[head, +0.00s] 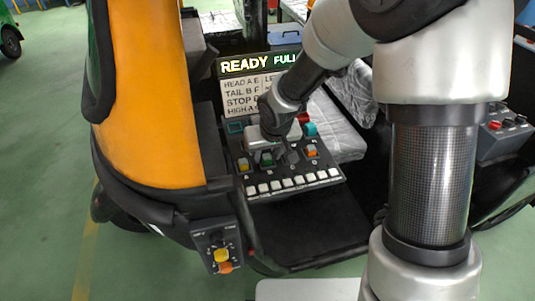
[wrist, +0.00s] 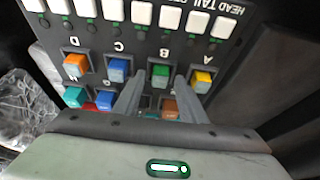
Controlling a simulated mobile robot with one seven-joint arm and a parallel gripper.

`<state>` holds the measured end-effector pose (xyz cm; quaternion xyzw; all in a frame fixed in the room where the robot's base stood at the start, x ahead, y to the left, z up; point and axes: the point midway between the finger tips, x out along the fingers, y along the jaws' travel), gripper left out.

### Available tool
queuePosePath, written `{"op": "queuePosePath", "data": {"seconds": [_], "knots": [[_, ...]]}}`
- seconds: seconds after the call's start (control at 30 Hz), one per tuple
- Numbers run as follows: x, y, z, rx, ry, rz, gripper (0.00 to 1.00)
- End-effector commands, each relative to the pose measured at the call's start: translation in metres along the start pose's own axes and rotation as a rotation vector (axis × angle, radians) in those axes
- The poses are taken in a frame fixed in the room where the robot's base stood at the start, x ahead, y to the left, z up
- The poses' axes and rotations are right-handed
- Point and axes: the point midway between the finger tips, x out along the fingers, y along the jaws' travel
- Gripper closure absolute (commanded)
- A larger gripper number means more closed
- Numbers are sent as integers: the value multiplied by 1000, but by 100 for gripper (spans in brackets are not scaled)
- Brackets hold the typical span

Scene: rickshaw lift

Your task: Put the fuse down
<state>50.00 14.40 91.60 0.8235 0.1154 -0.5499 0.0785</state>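A dark fuse panel (head: 255,176) with slots marked A to D shows in the head view. In the wrist view its slots hold a yellow fuse (wrist: 202,80) at A, a green fuse (wrist: 160,75) at B, a blue fuse (wrist: 118,70) at C and an orange fuse (wrist: 76,66) at D. My gripper (wrist: 160,78) is over the panel, its fingers apart on either side of the green fuse in this view. I cannot tell if they touch it. No fuse is visibly lifted. In the head view my gripper (head: 286,157) partly hides the slots.
White switches (head: 292,183) line the panel's front edge. A READY display (head: 262,80) stands behind. More coloured blocks (wrist: 74,97) sit behind the slots, partly hidden by my fingers. A knob box (head: 222,247) hangs at lower left. A plastic-wrapped seat (head: 340,130) is at right.

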Motion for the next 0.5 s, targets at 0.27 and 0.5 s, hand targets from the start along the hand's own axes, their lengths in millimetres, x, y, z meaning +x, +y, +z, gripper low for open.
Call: {"op": "queuePosePath", "data": {"seconds": [0.27,0.5], "knots": [[-14,1,-3,2,3,0,62],[-66,1,-4,3,5,2,62]]}}
